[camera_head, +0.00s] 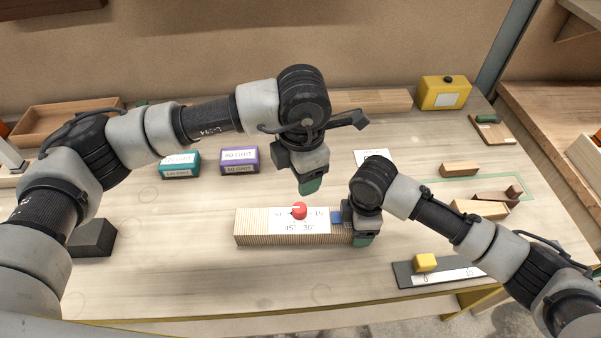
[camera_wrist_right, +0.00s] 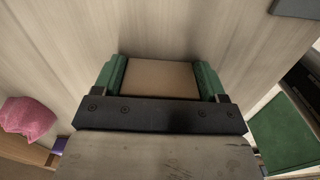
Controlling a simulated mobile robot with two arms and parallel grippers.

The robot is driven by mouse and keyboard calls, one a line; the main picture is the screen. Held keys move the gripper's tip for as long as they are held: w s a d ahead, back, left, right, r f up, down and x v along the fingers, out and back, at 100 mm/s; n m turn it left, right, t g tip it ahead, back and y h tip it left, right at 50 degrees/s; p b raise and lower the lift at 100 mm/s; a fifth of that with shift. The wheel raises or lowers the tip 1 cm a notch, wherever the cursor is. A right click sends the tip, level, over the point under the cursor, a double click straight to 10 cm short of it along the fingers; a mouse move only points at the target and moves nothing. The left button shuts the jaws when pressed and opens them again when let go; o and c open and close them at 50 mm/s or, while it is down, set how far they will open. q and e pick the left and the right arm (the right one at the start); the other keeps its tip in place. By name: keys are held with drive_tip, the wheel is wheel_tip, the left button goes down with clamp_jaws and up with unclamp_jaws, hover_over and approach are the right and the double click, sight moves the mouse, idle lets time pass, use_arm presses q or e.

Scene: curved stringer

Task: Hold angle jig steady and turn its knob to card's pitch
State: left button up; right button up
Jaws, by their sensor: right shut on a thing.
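The angle jig (camera_head: 252,228) is a long striped wooden block lying on the bench, with a white dial label on top. Its red knob (camera_head: 299,211) sits at the dial, with a white mark on it. My right gripper (camera_head: 362,240) is shut on the jig's right end; in the right wrist view its green fingers (camera_wrist_right: 160,78) flank the tan end of the jig (camera_wrist_right: 162,80). My left gripper (camera_head: 310,186) hangs just above and right of the knob, apart from it; its finger gap is hidden. A white card (camera_head: 374,154) lies behind my right wrist, partly covered, its writing unreadable.
A teal box (camera_head: 180,165) and a purple box (camera_head: 240,161) stand behind the jig. A black block (camera_head: 94,238) is at left. A dark scale plate (camera_head: 405,276) with a yellow block (camera_head: 425,262) lies front right. Wooden pieces (camera_head: 480,209) lie at right.

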drive_tip(key=o, duration=1.3)
drive_tip(key=shift+r, duration=0.1)
drive_tip(key=shift+r, duration=2.45)
drive_tip(key=shift+r, duration=0.1)
wheel_tip(320, 180, up, 7)
drive_tip(key=shift+r, duration=0.15)
drive_tip(key=shift+s, duration=0.1)
